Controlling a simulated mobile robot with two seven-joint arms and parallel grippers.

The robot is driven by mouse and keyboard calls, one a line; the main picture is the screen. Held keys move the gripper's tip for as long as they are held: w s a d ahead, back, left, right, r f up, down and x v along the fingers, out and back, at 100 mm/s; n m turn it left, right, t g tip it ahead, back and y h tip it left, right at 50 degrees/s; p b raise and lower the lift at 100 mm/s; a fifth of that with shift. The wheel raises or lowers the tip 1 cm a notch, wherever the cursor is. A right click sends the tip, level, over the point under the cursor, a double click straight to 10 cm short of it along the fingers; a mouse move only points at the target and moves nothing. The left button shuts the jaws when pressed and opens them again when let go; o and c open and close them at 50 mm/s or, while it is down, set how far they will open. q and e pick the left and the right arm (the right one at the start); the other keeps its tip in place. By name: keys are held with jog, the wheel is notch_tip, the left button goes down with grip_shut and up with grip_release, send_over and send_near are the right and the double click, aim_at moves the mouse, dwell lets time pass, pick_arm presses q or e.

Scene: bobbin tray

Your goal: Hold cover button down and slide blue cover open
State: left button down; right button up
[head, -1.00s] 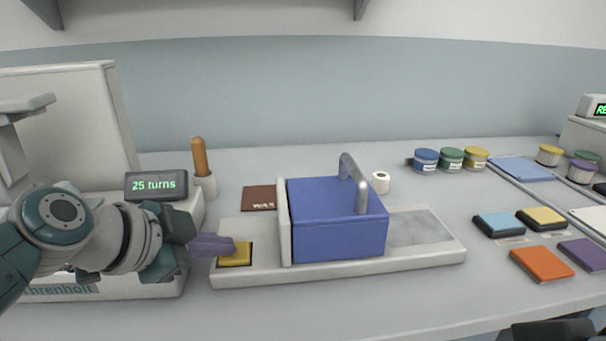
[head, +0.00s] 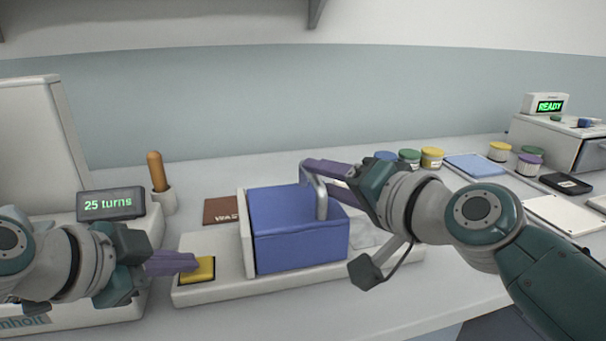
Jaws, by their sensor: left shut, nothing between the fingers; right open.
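The blue cover (head: 298,243) is a box on a pale base (head: 208,295), with a grey arched handle (head: 321,199) on top. The yellow cover button (head: 205,270) lies at the left end of the base. My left gripper (head: 192,263) is shut and empty, its purple fingertips at the button's left edge; whether they press it down I cannot tell. My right gripper (head: 312,172) is open, its purple fingers around or beside the upper part of the handle.
A display reading "25 turns" (head: 109,205) and a wooden-handled tool (head: 157,171) stand on the left. A brown WAX pad (head: 221,210) lies behind the base. Several jars (head: 432,158) and a READY display (head: 550,104) are at the back right.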

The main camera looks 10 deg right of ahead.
aim_at(312, 176)
jog(key=shift+x, duration=1.95)
jog(key=shift+c, duration=0.2)
grip_shut()
